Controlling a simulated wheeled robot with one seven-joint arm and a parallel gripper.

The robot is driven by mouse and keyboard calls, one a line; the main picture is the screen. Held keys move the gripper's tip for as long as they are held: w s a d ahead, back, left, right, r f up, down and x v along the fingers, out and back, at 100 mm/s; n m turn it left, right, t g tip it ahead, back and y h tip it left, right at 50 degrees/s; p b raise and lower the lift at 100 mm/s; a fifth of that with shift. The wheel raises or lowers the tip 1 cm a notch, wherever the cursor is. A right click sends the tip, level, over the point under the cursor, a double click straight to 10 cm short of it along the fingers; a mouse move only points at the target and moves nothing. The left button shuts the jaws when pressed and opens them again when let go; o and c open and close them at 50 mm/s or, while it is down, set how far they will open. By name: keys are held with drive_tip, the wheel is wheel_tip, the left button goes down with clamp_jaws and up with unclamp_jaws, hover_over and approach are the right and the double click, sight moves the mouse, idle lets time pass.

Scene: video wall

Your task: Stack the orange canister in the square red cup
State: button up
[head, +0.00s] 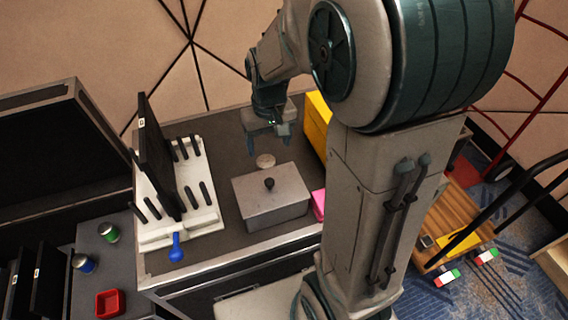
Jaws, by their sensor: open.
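The square red cup (109,303) stands at the lower left on a dark surface, its open top facing up. I cannot make out an orange canister in the head view. My gripper (268,147) points down over the dark table top, with its two fingers apart. A small pale round thing (265,161) shows just below the fingers, in front of them in the picture. I cannot tell whether it touches them or what it is. The gripper is far up and to the right of the red cup.
A grey lidded box (270,198) with a dark knob stands just below the gripper. A yellow box (318,125) and a pink item (318,204) are partly behind my arm. A white slotted rack (178,190), blue item (176,247), green can (108,232) and blue can (83,263) stand left.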

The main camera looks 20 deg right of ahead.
drive_tip(key=s+r+t, duration=0.1)
drive_tip(key=s+r, duration=0.4)
drive_tip(key=s, duration=0.8)
drive_tip(key=shift+r+m+t, duration=0.2)
drive_tip(key=shift+m+t, duration=0.1)
drive_tip(key=shift+o, duration=0.4)
drive_tip(key=shift+s+a+r, duration=0.1)
drive_tip(key=shift+s, duration=0.15)
drive_tip(key=n+g+p, duration=0.2)
drive_tip(key=n+p, duration=0.2)
drive_tip(key=p, duration=0.8)
hover_over(266, 160)
wheel_tip(266, 160, down, 4)
drive_tip(key=shift+n, duration=0.3)
drive_tip(key=f, duration=0.8)
drive_tip(key=shift+w+a+f, duration=0.1)
drive_tip(key=shift+a, duration=0.1)
drive_tip(key=shift+d+f, duration=0.15)
drive_tip(key=shift+f, duration=3)
